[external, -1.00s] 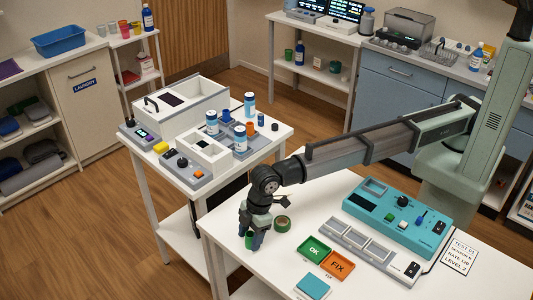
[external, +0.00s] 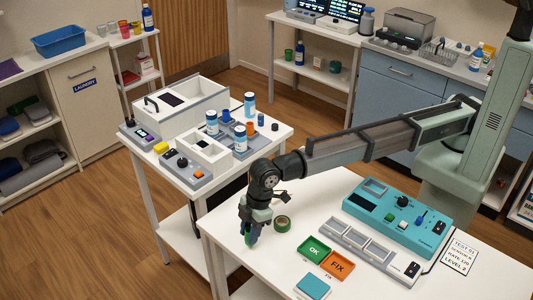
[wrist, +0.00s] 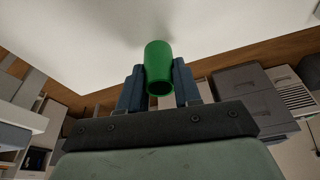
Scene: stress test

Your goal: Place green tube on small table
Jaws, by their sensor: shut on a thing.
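The green tube (wrist: 158,62) is between the two fingers of my gripper (wrist: 158,88) in the wrist view, its open end toward the camera. In the external view my gripper (external: 250,236) points down near the left edge of the white worktable (external: 240,262), shut on the tube, of which only a little green (external: 248,241) shows. I cannot tell the exact gap between tube and tabletop. A smaller white table (external: 270,143) stands to the left, behind the gripper, with devices and bottles on it.
The green OK tray (external: 314,250), orange FIX tray (external: 338,265) and teal device (external: 398,215) are farther right.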

